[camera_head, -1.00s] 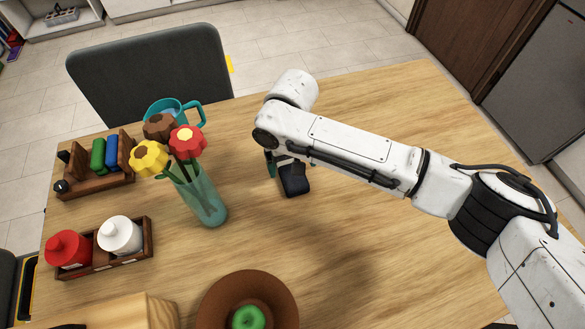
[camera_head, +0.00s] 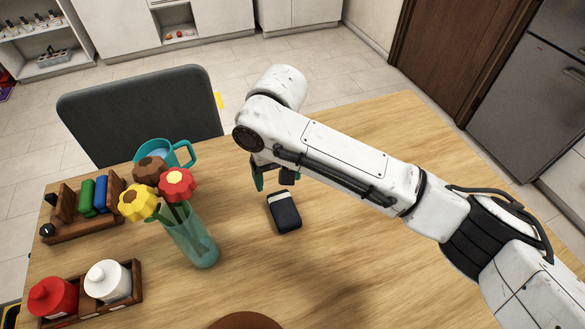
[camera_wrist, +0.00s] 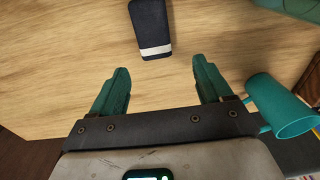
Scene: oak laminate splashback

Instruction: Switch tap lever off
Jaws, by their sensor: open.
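No tap or tap lever shows in either view. My gripper (camera_wrist: 160,85) is open and empty in the wrist view, with its two teal fingers apart above the wooden table. In the head view my gripper (camera_head: 272,180) hangs below my white arm, partly hidden by it. A dark block with a white band (camera_head: 284,212) lies on the table just in front of it. The same dark block (camera_wrist: 150,25) shows in the wrist view, beyond the fingertips and not between them.
The wooden table (camera_head: 330,245) holds a glass vase of flowers (camera_head: 192,235), a teal mug (camera_head: 180,154), a rack with green and blue items (camera_head: 75,212) and a tray with red and white jars (camera_head: 85,298). A grey chair (camera_head: 140,115) stands behind. The table's right side is clear.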

